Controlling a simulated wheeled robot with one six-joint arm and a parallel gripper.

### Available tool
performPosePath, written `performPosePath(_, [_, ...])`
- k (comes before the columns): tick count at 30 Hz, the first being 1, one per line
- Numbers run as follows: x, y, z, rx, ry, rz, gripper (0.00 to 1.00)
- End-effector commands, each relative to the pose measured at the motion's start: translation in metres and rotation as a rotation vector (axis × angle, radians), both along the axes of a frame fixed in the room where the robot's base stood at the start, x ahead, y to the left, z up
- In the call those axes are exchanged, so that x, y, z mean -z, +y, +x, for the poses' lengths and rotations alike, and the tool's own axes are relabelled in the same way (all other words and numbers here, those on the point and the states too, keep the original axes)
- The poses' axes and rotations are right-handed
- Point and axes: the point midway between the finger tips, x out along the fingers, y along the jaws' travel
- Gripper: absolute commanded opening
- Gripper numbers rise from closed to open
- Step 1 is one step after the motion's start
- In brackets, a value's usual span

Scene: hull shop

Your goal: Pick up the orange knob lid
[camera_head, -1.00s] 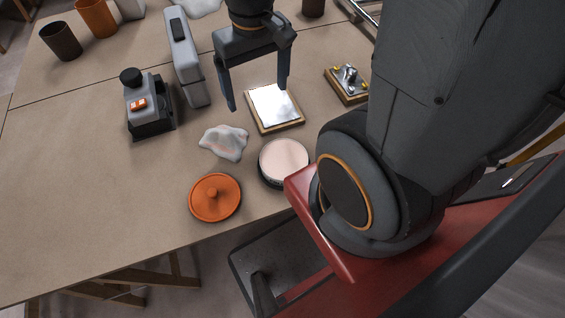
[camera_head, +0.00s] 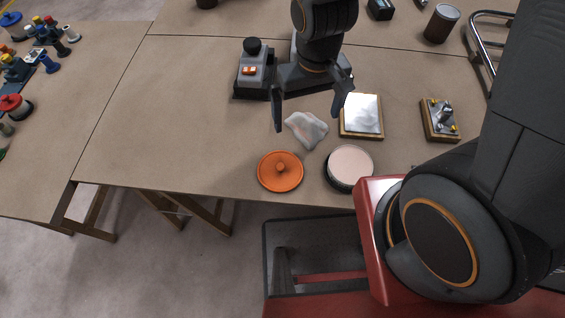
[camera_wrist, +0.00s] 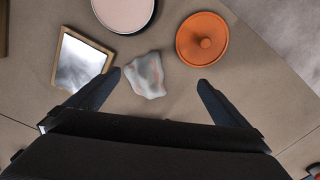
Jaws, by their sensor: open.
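The orange knob lid (camera_head: 280,172) lies flat on the table near its front edge, knob up, in the head view. It also shows whole in the wrist view (camera_wrist: 203,38), at the upper right, beyond the fingertips. My gripper (camera_head: 310,110) is open and empty, pointing down above the table, farther back than the lid. In the wrist view my gripper's two fingers (camera_wrist: 160,80) are spread apart, with a crumpled rag between and just beyond them. Nothing covers the lid in either view.
A crumpled pale rag (camera_head: 307,130) lies behind the lid. A dark round container with a pinkish top (camera_head: 350,165) stands close on the lid's right. A wood-framed shiny plate (camera_head: 362,115) and a grey device with an orange switch (camera_head: 253,72) are nearby. Table left of the lid is clear.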

Motion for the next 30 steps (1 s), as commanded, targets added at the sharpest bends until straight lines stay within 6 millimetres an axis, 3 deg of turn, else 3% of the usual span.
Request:
performPosePath(1, [-0.004,0.018,-0.017,-0.048,0.013,-0.005,1.0])
performPosePath(3, [0.001,0.037,-0.033,-0.094,0.018,-0.007,1.0])
performPosePath(9, [0.011,0.068,-0.065,-0.175,0.022,-0.01,1.0])
performPosePath(30, [0.067,0.07,-0.071,-0.191,0.025,-0.013,1.0])
